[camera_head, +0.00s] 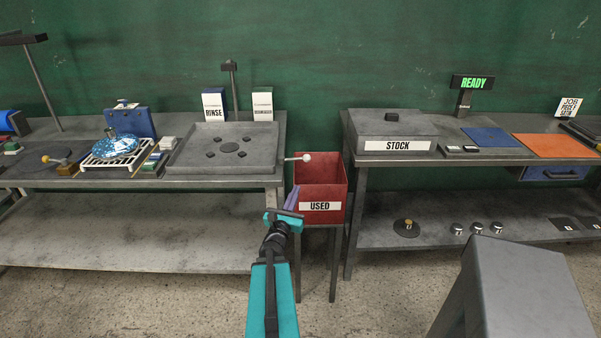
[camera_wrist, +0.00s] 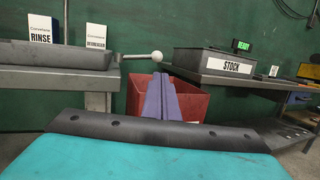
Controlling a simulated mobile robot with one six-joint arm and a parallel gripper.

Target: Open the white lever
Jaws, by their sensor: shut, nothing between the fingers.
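The white lever (camera_head: 301,158) is a thin rod with a white ball end. It sticks out to the right from the side of the grey sink tray (camera_head: 258,160), level with the bench top. In the wrist view the lever's ball (camera_wrist: 157,56) is just above my gripper's fingertips. My gripper (camera_head: 292,196) has purple fingers, shut and empty, in front of the red USED bin and below the lever. The fingers also show in the wrist view (camera_wrist: 160,90), pointing up toward the ball. They look apart from the lever, but the exact distance is hard to tell.
The red USED bin (camera_head: 336,190) stands in the gap between the two benches, under the lever. RINSE (camera_head: 213,104) and degreaser boxes (camera_head: 262,106) stand behind the sink tray. A grey STOCK box (camera_head: 390,130) is on the right bench. Open floor lies in front.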

